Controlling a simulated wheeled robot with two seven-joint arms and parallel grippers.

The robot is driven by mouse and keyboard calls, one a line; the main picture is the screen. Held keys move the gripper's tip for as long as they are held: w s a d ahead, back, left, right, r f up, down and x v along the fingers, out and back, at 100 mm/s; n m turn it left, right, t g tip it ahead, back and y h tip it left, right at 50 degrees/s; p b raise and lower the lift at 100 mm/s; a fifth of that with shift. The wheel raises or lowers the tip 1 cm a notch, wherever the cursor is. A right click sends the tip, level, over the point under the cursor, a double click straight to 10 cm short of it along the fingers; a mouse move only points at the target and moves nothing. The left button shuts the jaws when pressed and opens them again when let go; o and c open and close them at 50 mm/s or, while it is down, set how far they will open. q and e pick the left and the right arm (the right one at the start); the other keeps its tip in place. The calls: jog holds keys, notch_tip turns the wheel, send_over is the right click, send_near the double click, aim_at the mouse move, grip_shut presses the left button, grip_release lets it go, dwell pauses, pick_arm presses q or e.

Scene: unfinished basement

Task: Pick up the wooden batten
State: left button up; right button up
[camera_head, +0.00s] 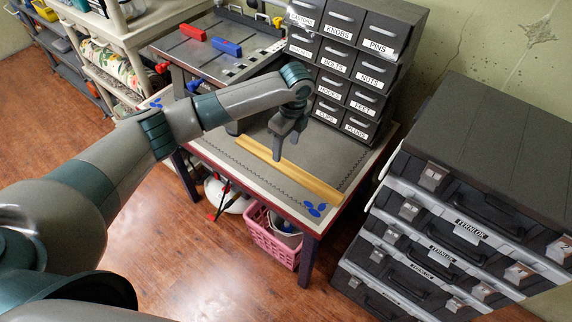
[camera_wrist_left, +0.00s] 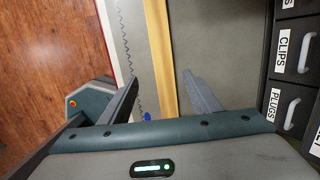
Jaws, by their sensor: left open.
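The wooden batten (camera_head: 315,184) is a long, straight, light yellow-brown strip. It lies flat on the grey top of the workbench (camera_head: 352,163), running diagonally along the bench's front part. My left gripper (camera_head: 287,150) points down over the batten, its two fingers apart with nothing held. In the left wrist view the batten (camera_wrist_left: 160,45) runs between the two fingers of the left gripper (camera_wrist_left: 161,78), and neither finger visibly touches it. The gripper's exact height above it is hard to tell. The batten's near part is hidden behind the gripper body there. My right gripper is not in view.
A labelled drawer cabinet (camera_head: 350,62) stands on the bench behind the gripper, close to its right in the wrist view. Stacked black cases (camera_head: 470,190) stand right. A pink basket (camera_head: 270,237) sits below.

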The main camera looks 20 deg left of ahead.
aim_at(286, 166)
pick_arm(q)
jog(key=shift+a+f+p, duration=0.15)
jog(key=shift+f+p, duration=0.05)
jog(key=shift+f, duration=0.8)
jog(key=shift+a+f+p, duration=0.1)
jog(key=shift+f+p, duration=0.05)
jog(key=shift+f, duration=0.8)
jog(key=shift+w+d+f+p, duration=0.15)
jog(key=shift+d+f+p, duration=0.05)
jog(key=shift+f+p, duration=0.3)
jog(key=f, duration=0.1)
jog(key=f+p, duration=0.1)
jog(key=f, duration=0.1)
jog(key=shift+w+d, duration=0.15)
jog(key=shift+w, duration=0.05)
jog(key=shift+f, duration=0.65)
jog(key=c, duration=1.2)
